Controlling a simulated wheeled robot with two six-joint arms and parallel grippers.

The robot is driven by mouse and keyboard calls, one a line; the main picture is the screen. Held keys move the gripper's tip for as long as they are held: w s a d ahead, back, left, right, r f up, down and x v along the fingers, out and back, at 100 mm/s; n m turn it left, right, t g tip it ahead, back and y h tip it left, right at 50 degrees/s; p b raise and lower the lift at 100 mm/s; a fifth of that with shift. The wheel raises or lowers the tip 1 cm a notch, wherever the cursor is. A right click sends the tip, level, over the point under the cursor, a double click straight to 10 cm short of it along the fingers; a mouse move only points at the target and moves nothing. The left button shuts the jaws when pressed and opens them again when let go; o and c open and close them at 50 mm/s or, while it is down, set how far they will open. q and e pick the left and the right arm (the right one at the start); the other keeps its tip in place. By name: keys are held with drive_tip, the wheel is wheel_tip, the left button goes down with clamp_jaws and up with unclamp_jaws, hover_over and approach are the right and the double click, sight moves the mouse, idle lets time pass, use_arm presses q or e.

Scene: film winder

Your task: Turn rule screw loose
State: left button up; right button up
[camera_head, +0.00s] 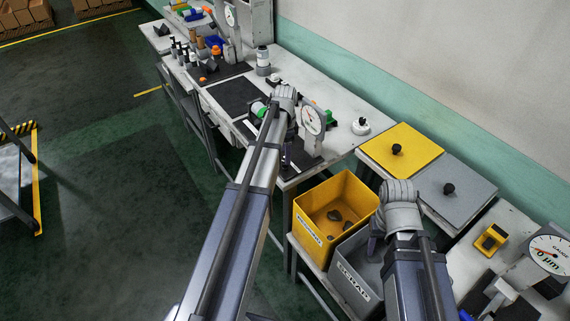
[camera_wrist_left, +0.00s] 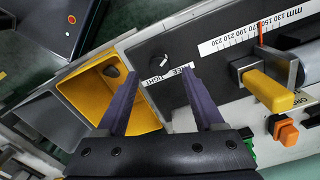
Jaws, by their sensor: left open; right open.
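In the left wrist view a round black screw knob (camera_wrist_left: 161,62) with a white mark sits on a dark panel. A white label strip (camera_wrist_left: 166,76) with lettering lies beside it, one word reading TIGHT. A white mm rule (camera_wrist_left: 250,33) runs along the panel to the right. My left gripper (camera_wrist_left: 162,74) is open, its two purple fingers pointing at the knob, one on either side; I cannot tell whether they touch it. In the head view my left gripper (camera_head: 287,155) is mostly hidden by its arm. My right gripper (camera_head: 375,243) is partly hidden over the bins.
A yellow lever (camera_wrist_left: 268,92) and an orange button (camera_wrist_left: 288,132) lie right of the fingers. A yellow bin (camera_head: 328,238) with dark pieces and a grey scrap bin (camera_head: 357,287) stand beside the bench. A dial gauge (camera_head: 312,121) stands close to my left wrist.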

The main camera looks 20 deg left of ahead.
use_arm(q)
drive_tip(key=shift+f+b, duration=1.45)
drive_tip(key=shift+f, duration=0.5)
clamp_jaws()
